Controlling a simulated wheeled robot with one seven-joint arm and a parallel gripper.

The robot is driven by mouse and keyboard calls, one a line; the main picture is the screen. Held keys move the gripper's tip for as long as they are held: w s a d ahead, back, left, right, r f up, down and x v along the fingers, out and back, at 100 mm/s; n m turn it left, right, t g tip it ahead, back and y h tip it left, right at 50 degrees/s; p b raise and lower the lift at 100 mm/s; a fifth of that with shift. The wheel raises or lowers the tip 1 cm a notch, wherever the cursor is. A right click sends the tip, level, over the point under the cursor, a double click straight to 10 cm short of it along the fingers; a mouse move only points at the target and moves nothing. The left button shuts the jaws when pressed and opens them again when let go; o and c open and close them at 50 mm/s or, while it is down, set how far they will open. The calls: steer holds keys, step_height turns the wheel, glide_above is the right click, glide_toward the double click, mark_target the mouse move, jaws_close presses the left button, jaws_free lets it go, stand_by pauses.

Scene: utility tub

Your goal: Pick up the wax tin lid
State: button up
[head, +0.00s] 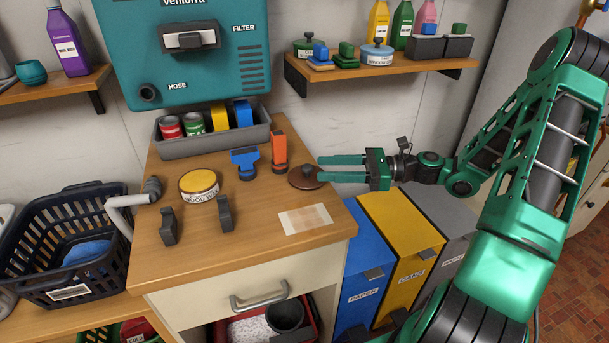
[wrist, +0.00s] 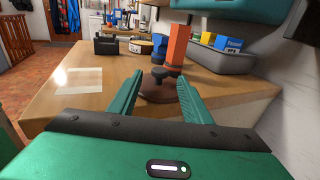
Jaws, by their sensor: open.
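The wax tin lid, a round brown disc with a dark knob, lies on the wooden counter near its right edge in the head view (head: 302,182). My gripper (head: 322,168) reaches in from the right, its green fingers open and the tips at the lid's right side. In the wrist view, the lid (wrist: 158,94) shows between the two fingertips (wrist: 160,77), its knob standing up in the gap. The fingers are apart with nothing gripped. The fingers hide part of the lid's rim, and I cannot tell whether they touch it.
An orange block-like item (head: 279,150) and a blue one (head: 245,162) stand close behind the lid. A yellow-topped tin (head: 199,184) and two dark upright pieces are farther left. A pale patch (head: 306,218) lies in front. Bins (head: 400,240) stand below the counter's right edge.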

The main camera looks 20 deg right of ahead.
mark_target(307, 166)
steer(key=shift+r+x, duration=0.1)
steer(key=shift+x, duration=1.4)
steer(key=shift+r+x, duration=0.15)
steer(key=shift+x, duration=1.35)
steer(key=c, duration=1.1)
